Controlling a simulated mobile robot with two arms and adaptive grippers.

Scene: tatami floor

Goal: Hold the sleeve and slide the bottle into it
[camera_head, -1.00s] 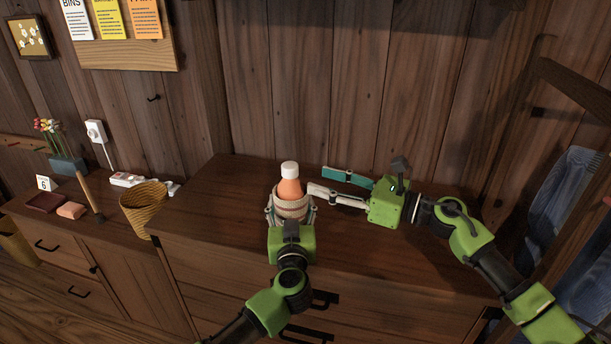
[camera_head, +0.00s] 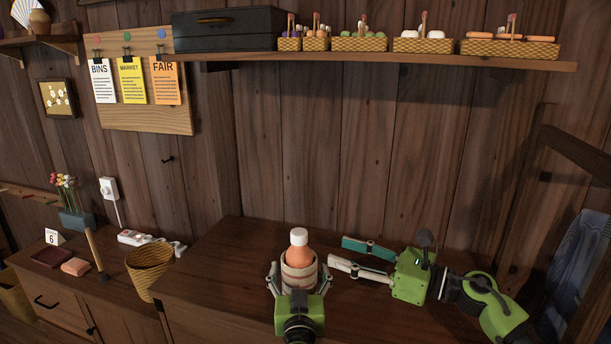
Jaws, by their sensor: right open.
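An orange bottle (camera_head: 299,253) with a white cap stands upright in a beige woven sleeve (camera_head: 300,274) on the dark wooden cabinet. The sleeve surrounds the bottle's lower part, and the shoulder and cap show above its rim. My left gripper (camera_head: 299,284) comes from the front, with one finger on each side of the sleeve, closed on it. My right gripper (camera_head: 338,253) is open and empty, just right of the bottle. Its fingers point left and are apart from the bottle. The bottle's base is hidden inside the sleeve.
A wicker basket (camera_head: 150,268), power strip (camera_head: 136,238) and flower pot (camera_head: 77,219) are on the lower cabinet at left. A wall shelf (camera_head: 390,64) holds a dark case (camera_head: 232,30) and several small baskets. The cabinet top (camera_head: 215,262) left of the sleeve is clear.

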